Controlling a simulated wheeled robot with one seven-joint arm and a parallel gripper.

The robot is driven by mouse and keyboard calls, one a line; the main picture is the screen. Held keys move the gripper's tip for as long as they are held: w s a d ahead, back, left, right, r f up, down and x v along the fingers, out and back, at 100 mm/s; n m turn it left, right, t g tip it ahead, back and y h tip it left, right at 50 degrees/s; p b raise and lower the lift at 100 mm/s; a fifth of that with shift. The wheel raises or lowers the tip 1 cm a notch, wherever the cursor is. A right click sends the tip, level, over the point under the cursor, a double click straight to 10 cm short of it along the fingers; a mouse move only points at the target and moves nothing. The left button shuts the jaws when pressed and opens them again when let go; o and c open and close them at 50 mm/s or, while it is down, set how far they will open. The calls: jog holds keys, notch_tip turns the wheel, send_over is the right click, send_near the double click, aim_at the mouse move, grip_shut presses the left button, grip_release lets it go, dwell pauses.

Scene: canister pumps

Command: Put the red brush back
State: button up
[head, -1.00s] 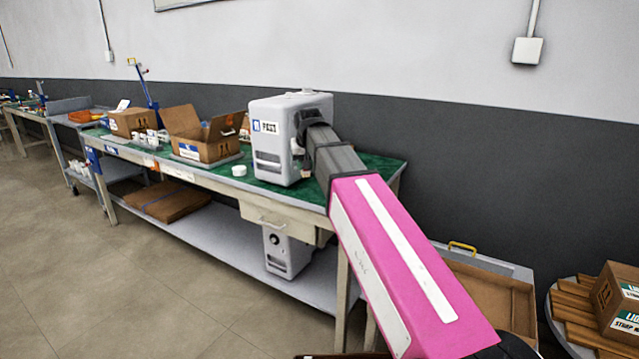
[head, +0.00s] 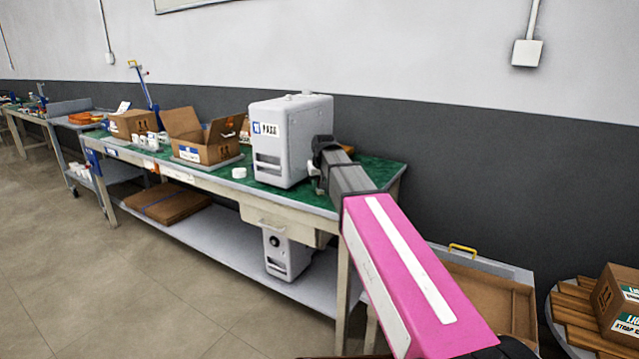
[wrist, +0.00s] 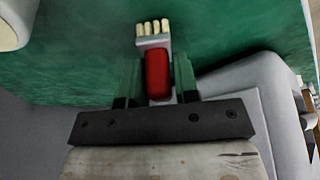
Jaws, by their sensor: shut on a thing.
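The red brush (wrist: 158,75) has a red handle, a pale ferrule and cream bristles that point away from me in the wrist view. My gripper (wrist: 157,66) is shut on its handle, one finger on each side. The green bench top (wrist: 85,65) lies beneath the brush; I cannot tell whether the two touch. In the head view my arm reaches to the right side of the white machine on the green-topped bench (head: 375,172). The brush is not visible there, and the gripper's fingers cannot be made out.
The white machine (head: 285,140) stands close beside my gripper. Open cardboard boxes (head: 208,150) and a small white cap (head: 239,172) are to its left. A second white unit (head: 287,255) sits on the lower shelf. A cart with a carton (head: 490,290) stands at right.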

jog(key=shift+f, duration=0.15)
jog(key=o, duration=0.8)
jog(key=shift+o, duration=0.2)
jog(key=v, duration=1.2)
jog(key=shift+r, duration=0.2)
